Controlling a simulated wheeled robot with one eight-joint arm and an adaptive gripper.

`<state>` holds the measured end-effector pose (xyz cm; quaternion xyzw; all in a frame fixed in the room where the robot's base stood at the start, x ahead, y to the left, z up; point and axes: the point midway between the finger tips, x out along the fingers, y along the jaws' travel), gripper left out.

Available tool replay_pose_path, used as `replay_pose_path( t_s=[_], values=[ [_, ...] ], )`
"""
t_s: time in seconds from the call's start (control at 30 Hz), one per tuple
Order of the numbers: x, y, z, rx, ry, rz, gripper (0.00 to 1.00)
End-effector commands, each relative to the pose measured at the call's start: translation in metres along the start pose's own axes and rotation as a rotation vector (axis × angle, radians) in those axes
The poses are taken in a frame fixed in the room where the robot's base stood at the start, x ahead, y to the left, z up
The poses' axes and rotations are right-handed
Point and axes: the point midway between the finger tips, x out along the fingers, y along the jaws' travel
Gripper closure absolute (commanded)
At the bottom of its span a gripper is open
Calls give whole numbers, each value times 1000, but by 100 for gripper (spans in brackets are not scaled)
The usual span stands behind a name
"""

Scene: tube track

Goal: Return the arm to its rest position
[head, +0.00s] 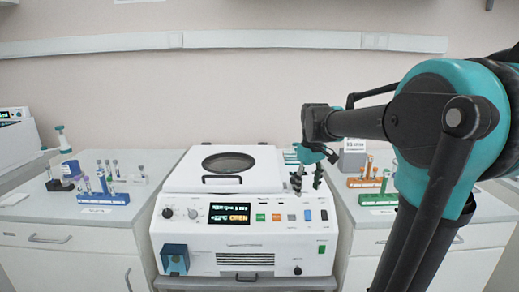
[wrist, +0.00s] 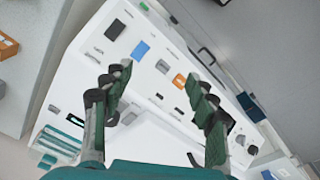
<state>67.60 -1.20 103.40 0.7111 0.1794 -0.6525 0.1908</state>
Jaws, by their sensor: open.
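My arm reaches in from the right in the head view, and my gripper (head: 306,182) hangs over the right part of the white centrifuge (head: 245,252). In the wrist view my gripper (wrist: 162,100) is open, with its two dark green fingers apart and nothing between them. Behind the fingers lies the machine's white front panel (wrist: 150,80) with its buttons. I cannot tell exactly how far the fingertips are from the panel.
A blue rack (head: 104,199) with tubes stands on the left counter. An orange rack (head: 366,183) and a green rack (head: 378,199) stand on the right counter, partly near my arm. The centrifuge lid (head: 225,180) is down.

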Motion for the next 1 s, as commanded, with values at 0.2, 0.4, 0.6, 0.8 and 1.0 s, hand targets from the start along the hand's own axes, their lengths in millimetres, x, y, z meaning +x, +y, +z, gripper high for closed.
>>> replay_pose_path(
  t_s=[0.2,0.4,0.6,0.8,1.0],
  values=[
    [54,-14,44,135,66,30,42],
    [128,-43,117,335,171,63,42],
    [176,-69,174,486,254,76,42],
    [189,-77,190,530,280,79,42],
    [189,-77,190,530,279,79,42]
  ],
)
